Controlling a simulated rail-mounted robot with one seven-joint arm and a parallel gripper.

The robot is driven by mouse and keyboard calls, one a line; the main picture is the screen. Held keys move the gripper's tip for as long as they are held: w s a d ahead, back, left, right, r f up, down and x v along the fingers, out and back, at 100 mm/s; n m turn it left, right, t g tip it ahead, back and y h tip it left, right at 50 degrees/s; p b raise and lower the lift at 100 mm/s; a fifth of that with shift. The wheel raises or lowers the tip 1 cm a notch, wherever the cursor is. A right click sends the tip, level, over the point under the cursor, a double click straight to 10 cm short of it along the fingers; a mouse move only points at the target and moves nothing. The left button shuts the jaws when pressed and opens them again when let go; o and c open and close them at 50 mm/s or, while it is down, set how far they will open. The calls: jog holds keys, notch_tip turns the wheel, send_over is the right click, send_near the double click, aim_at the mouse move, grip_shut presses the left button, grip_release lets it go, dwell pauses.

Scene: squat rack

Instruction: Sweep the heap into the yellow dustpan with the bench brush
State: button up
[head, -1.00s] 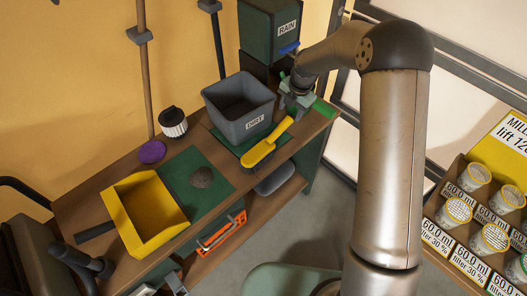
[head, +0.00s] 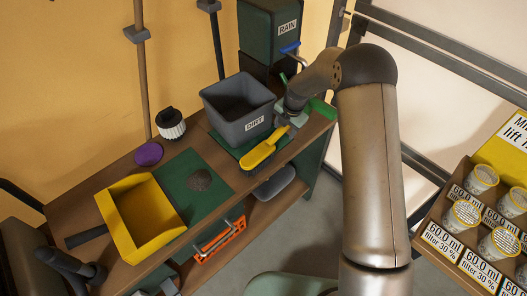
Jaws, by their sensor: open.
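The yellow dustpan (head: 124,236) lies on the left part of the wooden bench, its dark handle pointing left. The bench brush (head: 264,149), with a yellow handle and dark bristles, lies at the bench's front edge before the DIRT bin. My gripper (head: 284,124) is open, close to the right end of the brush's handle. The arm partly hides the fingers, and I cannot tell whether they touch the handle.
The grey DIRT bin (head: 237,110) stands right behind the brush, close to my gripper. A green RAIN tank (head: 268,30) stands behind it. A tray of cups (head: 475,215) is at the right.

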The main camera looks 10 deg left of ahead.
grip_shut()
jog(key=shift+r, duration=1.55)
jog(key=shift+r+p, duration=1.1)
jog(key=shift+r, duration=1.9)
